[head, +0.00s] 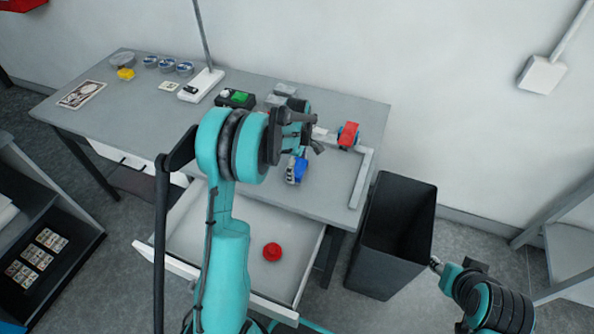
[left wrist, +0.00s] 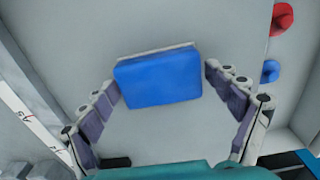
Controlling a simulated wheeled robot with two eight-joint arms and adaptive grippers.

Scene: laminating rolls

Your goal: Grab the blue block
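The blue block (head: 296,169) lies on the grey table just beyond the drawer, partly covered by my left gripper in the head view. My left gripper (head: 303,143) hangs over the table right beside it. In the left wrist view the blue block (left wrist: 158,78) sits between the two spread fingers of the left gripper (left wrist: 161,85), with a visible gap on each side. The left gripper is open and holds nothing. My right arm shows at the lower right of the head view; its gripper (head: 437,265) is small, and its finger state is unclear.
A red part (head: 348,134) with blue wheels stands right of the block, near an L-shaped ruler (head: 362,178). An open drawer (head: 200,235) holds a red round object (head: 272,251). A black bin (head: 400,215) stands right of the table (head: 335,195). A lamp base (head: 202,84) stands behind.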

